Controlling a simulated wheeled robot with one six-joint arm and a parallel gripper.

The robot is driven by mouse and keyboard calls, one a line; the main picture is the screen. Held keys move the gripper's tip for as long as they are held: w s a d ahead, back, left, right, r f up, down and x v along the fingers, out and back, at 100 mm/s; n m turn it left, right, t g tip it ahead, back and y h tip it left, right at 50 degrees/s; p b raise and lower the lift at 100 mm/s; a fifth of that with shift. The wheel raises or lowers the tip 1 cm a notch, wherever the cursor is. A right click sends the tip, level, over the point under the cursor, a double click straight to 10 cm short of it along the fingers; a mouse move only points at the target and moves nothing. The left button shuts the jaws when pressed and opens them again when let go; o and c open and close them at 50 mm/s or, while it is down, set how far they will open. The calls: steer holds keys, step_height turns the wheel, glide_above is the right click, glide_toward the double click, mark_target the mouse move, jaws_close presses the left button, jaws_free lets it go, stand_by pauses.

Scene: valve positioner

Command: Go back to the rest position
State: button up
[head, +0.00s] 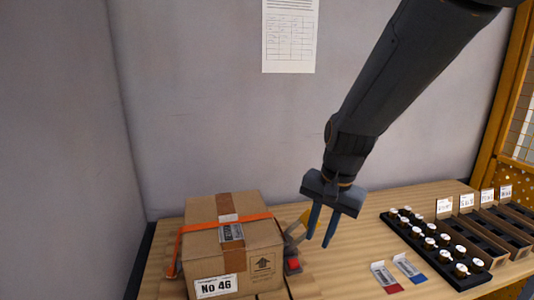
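My gripper (321,222) hangs from my dark arm in the head view, fingers pointing down, just right of a cardboard box. The two blue fingers are apart, with nothing visible between them. The cardboard box (205,252) marked "No 46" sits on the wooden table with an orange strap (192,229) around it. A yellow part and a grey piece with a red end (293,265) show beside the box's right side, behind and left of my fingers. I cannot tell whether the fingers touch the yellow part.
The wooden table (345,258) is clear right of my gripper up to two small cards, one red (385,278) and one blue (409,267). A black rack (475,280) of white-capped items and labelled bins (492,232) stand at the right. A grey wall (215,120) is behind.

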steer(key=s+d+f+n+h+b, duration=0.1)
steer(key=s+d+f+n+b, duration=0.3)
steer(key=s+f, duration=0.5)
steer(key=d+n, duration=0.2)
steer(key=d, duration=0.1)
steer(key=shift+d+f, duration=0.2)
steer(key=shift+f, duration=0.2)
stand_by(0.5)
